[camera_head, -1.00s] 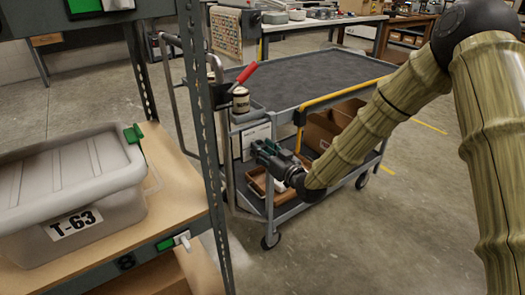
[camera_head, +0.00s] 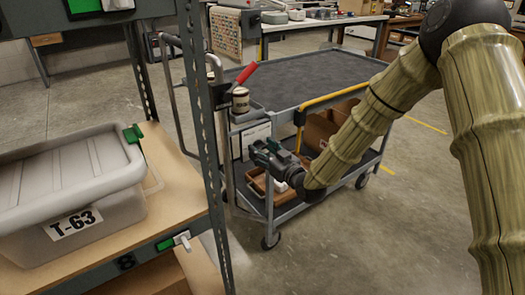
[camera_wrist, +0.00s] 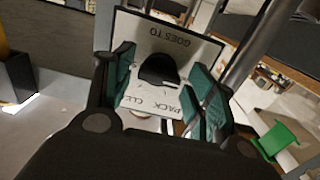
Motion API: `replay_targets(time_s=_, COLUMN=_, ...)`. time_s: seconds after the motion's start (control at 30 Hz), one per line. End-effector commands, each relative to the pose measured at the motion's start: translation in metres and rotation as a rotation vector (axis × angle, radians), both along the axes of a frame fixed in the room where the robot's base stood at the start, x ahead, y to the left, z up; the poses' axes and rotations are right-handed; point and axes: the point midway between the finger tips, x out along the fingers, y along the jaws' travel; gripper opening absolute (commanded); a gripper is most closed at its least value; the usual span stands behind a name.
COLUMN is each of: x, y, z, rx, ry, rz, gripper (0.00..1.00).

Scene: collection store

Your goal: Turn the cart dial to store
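The cart dial is a black knob (camera_wrist: 160,70) on a white plate (camera_wrist: 178,42) marked "GOES TO", with "PACK" and part of another word showing upside down. My gripper (camera_wrist: 163,78) is open, with its green-padded fingers on either side of the knob and gaps between. I cannot tell how deep the fingertips reach past it. In the head view, my gripper (camera_head: 257,152) is at the near end of the grey cart (camera_head: 300,83), just in front of the white plate (camera_head: 256,136). The knob is hidden there, and "STORE" cannot be read.
A shelf post (camera_head: 205,150) stands left of the cart, near my gripper. A grey bin marked T-63 (camera_head: 70,185) sits on the shelf. The cart has a red-gripped lever (camera_head: 247,72), a small pot (camera_head: 240,100) and a yellow rail (camera_head: 340,97). Floor to the right is open.

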Motion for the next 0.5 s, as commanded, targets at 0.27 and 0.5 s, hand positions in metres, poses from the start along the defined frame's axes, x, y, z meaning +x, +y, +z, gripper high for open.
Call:
replay_targets(time_s=0.27, x=0.000, y=0.000, z=0.000, rx=0.001, ry=-0.001, rz=0.000, gripper=0.62)
replay_targets(time_s=0.5, x=-0.012, y=-0.009, z=0.000, rx=0.001, ry=0.002, rz=0.000, gripper=0.62)
